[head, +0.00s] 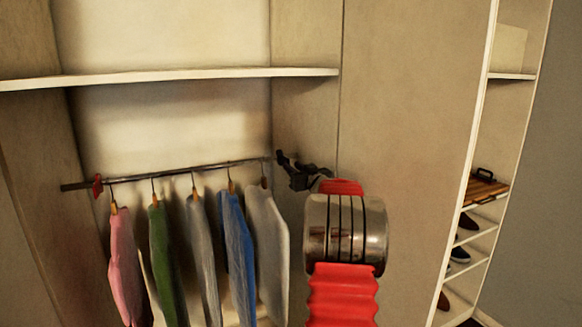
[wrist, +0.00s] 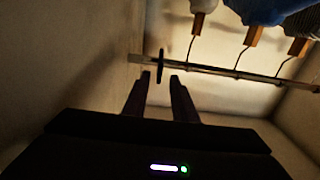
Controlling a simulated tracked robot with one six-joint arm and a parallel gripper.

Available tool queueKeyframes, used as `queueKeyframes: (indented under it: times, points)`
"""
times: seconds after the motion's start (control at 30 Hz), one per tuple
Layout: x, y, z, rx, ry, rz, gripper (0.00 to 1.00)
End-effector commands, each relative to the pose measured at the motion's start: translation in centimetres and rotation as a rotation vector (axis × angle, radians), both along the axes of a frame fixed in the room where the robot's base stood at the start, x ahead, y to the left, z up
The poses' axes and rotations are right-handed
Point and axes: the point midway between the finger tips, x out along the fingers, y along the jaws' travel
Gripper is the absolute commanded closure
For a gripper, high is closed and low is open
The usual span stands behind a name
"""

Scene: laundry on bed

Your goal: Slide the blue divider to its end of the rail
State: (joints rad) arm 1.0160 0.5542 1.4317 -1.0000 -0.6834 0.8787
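A thin metal rail (head: 175,172) runs across the closet bay below a shelf. A red divider (head: 97,185) is near its left end in the head view. In the wrist view, a thin dark divider (wrist: 161,62) is on the rail (wrist: 215,70) near the rail's left end there, close to the side wall; its colour is too dark to tell. My gripper (wrist: 160,76) is open and empty, with its two fingertips on either side of that divider's lower part. In the head view my gripper (head: 283,160) is at the rail's right end, and no blue divider shows there.
Several garments hang from the rail: pink (head: 123,265), green (head: 166,262), grey (head: 203,255), blue (head: 236,255) and light grey (head: 268,245), the last nearest my gripper. A shelf (head: 190,76) spans above. A side panel (head: 405,130) stands right of the bay.

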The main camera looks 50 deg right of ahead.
Motion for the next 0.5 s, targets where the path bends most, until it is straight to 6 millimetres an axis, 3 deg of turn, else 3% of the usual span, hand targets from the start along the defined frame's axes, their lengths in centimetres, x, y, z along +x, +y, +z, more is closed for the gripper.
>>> queueKeyframes:
  times: [0.4, 0.5]
  points:
    - [-0.64, 0.38, -0.01, 0.000, -0.001, 0.001, 0.75]
    - [-0.59, 0.45, 0.04, 0.000, 0.000, 0.000, 0.81]
